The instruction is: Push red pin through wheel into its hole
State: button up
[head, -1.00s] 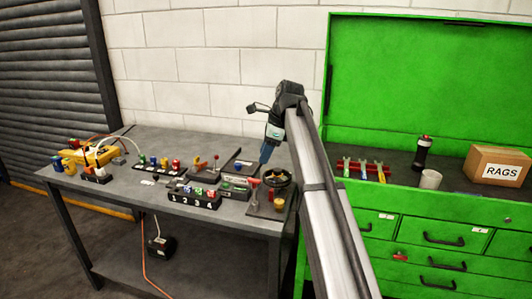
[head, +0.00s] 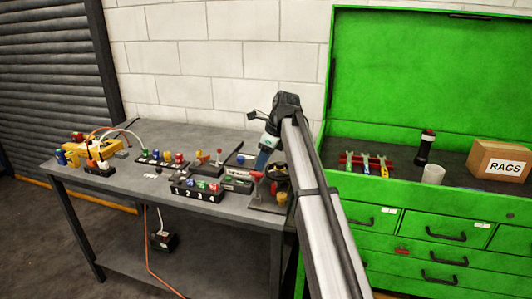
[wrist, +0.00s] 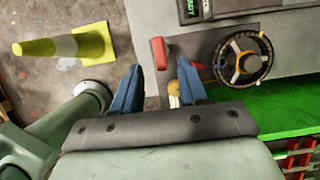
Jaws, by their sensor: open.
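The wheel (wrist: 243,57) is a dark ring with yellow and white spokes and an orange hub. It is on a grey plate at the table's right end and is partly hidden in the head view (head: 285,172). A small red piece (wrist: 197,66) shows just left of the wheel; I cannot tell whether it is the red pin. A larger red handle-like piece (wrist: 158,52) shows beyond the gap between my fingers. My gripper (wrist: 158,86) is open and empty, left of the wheel in the wrist view. In the head view my gripper (head: 260,164) is above the table's right end.
A yellow cylinder (wrist: 173,92) shows beside my right finger; it also stands at the table edge (head: 282,197). A numbered block with coloured pieces (head: 197,190) lies to the left. The green cabinet (head: 430,70) is close on the right. A cone (wrist: 65,45) lies on the floor.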

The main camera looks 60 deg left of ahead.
aim_at(259, 173)
jog(key=shift+x, duration=2.35)
grip_shut()
jog(key=shift+r, duration=3)
